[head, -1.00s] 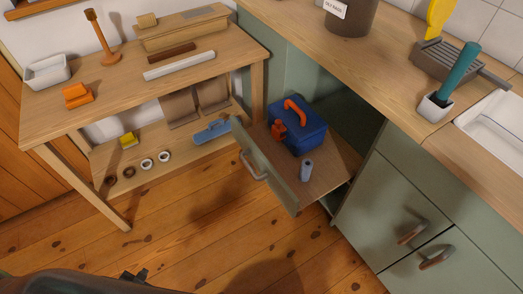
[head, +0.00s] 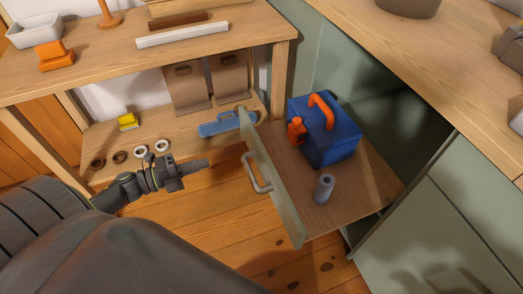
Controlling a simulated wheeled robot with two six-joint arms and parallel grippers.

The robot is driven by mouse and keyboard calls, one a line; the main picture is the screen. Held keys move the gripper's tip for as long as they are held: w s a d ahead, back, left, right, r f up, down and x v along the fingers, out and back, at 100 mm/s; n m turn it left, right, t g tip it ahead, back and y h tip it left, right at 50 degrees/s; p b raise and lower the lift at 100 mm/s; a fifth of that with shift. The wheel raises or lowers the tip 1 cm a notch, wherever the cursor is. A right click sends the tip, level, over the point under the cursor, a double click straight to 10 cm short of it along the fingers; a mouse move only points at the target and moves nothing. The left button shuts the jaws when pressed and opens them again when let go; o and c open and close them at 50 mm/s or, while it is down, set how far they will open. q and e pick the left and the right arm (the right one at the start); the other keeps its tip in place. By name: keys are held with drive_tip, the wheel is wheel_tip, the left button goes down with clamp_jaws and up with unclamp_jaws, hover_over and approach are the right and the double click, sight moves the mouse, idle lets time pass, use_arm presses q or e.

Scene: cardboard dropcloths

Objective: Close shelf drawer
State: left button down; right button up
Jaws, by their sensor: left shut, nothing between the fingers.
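The shelf drawer (head: 345,196) is pulled out from the green cabinet at the right. Its green front panel (head: 280,190) faces left and carries a grey bar handle (head: 257,175). A blue toolbox (head: 330,146) with an orange handle and a small grey cylinder (head: 324,188) stand on the drawer board. My left gripper (head: 204,164) is shut and empty, to the left of the handle and apart from it, pointing right. My right gripper is not in view.
A wooden workbench (head: 110,71) stands at the left, with tape rolls (head: 141,152), a yellow item (head: 128,121) and a blue tool (head: 227,123) on its lower shelf. A counter (head: 440,50) is at the right. Bare wooden floor (head: 225,222) lies before the drawer.

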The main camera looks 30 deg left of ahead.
sight(258, 147)
use_arm(q)
drive_tip(key=x, duration=1.4)
drive_tip(key=shift+d+r+b, duration=0.1)
drive_tip(key=shift+d+b, duration=0.1)
drive_tip(key=shift+b, duration=0.15)
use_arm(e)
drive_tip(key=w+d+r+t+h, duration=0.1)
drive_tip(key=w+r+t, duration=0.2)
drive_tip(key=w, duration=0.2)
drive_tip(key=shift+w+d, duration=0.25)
use_arm(q)
drive_tip(key=shift+d, duration=0.1)
